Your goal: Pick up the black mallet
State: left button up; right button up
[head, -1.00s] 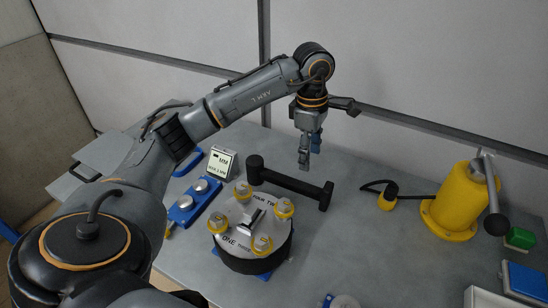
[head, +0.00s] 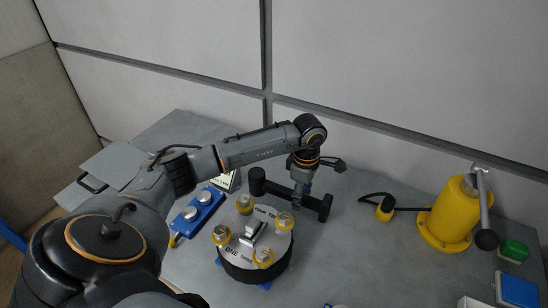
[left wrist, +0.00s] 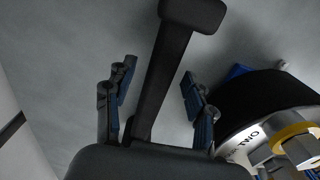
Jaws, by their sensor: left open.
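The black mallet (head: 257,181) lies on the grey table behind the round drum in the head view, with a thick block at each end. My left gripper (head: 300,196) points down at the middle of its handle and partly hides it. In the left wrist view the mallet (left wrist: 166,70) runs between the two blue-grey fingers of my open left gripper (left wrist: 157,78). A clear gap shows on both sides of the handle. A dark shape fills the bottom of that view. My right gripper is not in view.
The round drum (head: 238,272) with several yellow-ringed weights stands just in front of the mallet. A blue tray with silver knobs (head: 198,211) is to the left. A yellow press (head: 449,215) stands at the right.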

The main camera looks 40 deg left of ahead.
pick_arm(q)
jog(key=shift+f, duration=0.7)
grip_shut()
jog(key=shift+r, duration=0.1)
